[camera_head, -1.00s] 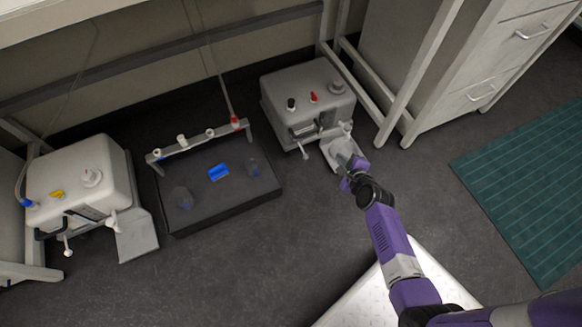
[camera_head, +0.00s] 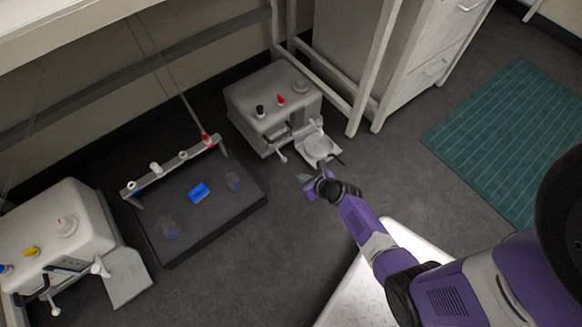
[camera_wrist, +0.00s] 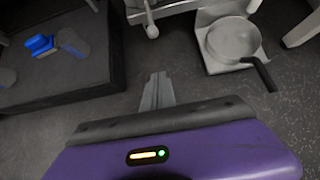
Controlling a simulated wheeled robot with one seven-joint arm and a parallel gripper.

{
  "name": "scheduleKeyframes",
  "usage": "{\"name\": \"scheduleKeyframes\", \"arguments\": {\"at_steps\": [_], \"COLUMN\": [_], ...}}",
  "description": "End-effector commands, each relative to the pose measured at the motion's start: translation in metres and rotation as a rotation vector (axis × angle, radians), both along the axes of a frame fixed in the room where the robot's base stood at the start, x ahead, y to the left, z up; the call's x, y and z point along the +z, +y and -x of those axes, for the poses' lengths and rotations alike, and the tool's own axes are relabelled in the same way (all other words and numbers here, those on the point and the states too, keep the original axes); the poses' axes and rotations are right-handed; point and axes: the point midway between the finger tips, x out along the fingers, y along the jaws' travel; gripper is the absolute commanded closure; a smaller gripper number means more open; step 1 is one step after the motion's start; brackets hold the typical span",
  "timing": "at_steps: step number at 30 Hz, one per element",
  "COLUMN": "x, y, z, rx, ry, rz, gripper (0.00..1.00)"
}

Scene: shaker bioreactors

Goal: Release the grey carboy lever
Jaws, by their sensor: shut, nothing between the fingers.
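The grey carboy (camera_head: 262,108) stands on the floor by the back wall, with a black cap and a red cap on top. A small light lever with a round end (camera_head: 282,157) sticks out low at its front; it also shows at the top of the wrist view (camera_wrist: 151,24). My gripper (camera_head: 306,178) is shut and empty, low over the floor in front of the carboy, apart from the lever. In the wrist view its closed fingers (camera_wrist: 157,82) point towards the carboy, below the lever.
A light plate with a round dish (camera_head: 318,148) juts from the carboy's front; a dark handle (camera_wrist: 262,75) shows beside it. A dark shaker platform (camera_head: 205,230) with flasks lies left. A white carboy (camera_head: 60,235) stands farther left. A white cabinet (camera_head: 440,45) stands right.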

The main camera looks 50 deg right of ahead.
Motion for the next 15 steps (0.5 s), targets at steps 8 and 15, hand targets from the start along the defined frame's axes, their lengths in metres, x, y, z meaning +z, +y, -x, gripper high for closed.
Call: {"name": "scheduleKeyframes", "arguments": {"at_steps": [8, 15], "x": [-0.028, -0.059], "y": [-0.006, -0.014], "z": [-0.022, -0.05], "rx": [0.001, 0.001], "ry": [-0.002, -0.002], "rz": [0.002, 0.002], "gripper": [1.0, 1.0]}}
